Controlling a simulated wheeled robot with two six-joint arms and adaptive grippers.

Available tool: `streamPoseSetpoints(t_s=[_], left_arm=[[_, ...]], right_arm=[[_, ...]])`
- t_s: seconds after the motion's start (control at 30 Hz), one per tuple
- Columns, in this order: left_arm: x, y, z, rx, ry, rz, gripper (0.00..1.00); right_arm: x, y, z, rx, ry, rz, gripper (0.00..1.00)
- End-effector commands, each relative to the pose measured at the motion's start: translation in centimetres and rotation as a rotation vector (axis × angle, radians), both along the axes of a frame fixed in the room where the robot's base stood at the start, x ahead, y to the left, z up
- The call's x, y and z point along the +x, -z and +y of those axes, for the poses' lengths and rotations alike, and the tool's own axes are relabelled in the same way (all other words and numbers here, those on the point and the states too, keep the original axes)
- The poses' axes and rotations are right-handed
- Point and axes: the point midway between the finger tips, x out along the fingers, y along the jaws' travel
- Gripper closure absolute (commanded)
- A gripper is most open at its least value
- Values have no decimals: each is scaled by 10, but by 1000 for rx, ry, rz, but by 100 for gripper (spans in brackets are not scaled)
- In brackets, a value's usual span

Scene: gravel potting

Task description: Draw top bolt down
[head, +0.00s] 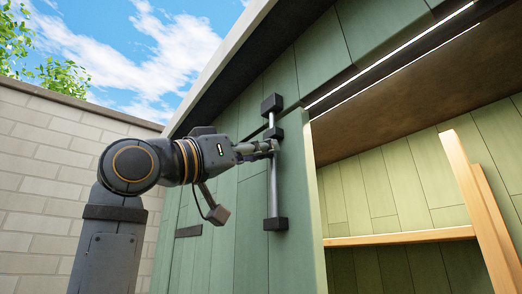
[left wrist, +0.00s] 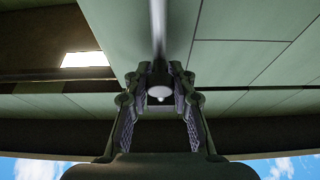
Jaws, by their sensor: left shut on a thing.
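The top bolt is a vertical silvery rod (head: 273,190) on the green door (head: 299,190). Dark blocks sit along it: one at the top (head: 271,103), one just above my gripper and one at the bottom (head: 275,223). My left gripper (head: 272,147) reaches in from the left at the rod's upper half. In the left wrist view my left gripper (left wrist: 160,95) has its two fingers on either side of a pale round knob (left wrist: 160,91), shut on it. The rod (left wrist: 157,30) runs away behind the knob there. In the head view the fingers hide the knob. My right gripper is not in view.
Right of the door edge the shed stands open, with a wooden shelf edge (head: 400,237) and a leaning plank (head: 478,205). The roof overhang (head: 270,55) is above the door. A pale block wall (head: 50,165) stands at the left. A bright light strip (head: 390,55) runs along the top.

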Motion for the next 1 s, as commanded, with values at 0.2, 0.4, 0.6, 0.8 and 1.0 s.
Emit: streamPoseSetpoints(t_s=[0.2, 0.4, 0.6, 0.8, 1.0], left_arm=[[0, 0, 0, 1, 0, 1, 100], [0, 14, 0, 2, 0, 1, 100], [0, 51, 0, 2, 0, 1, 100], [1, 57, -1, 4, 2, 5, 100], [2, 58, -1, 6, 2, 9, 75]], right_arm=[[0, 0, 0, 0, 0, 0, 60], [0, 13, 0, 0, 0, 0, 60], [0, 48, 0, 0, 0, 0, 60], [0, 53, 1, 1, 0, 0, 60], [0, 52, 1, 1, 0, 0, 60]])
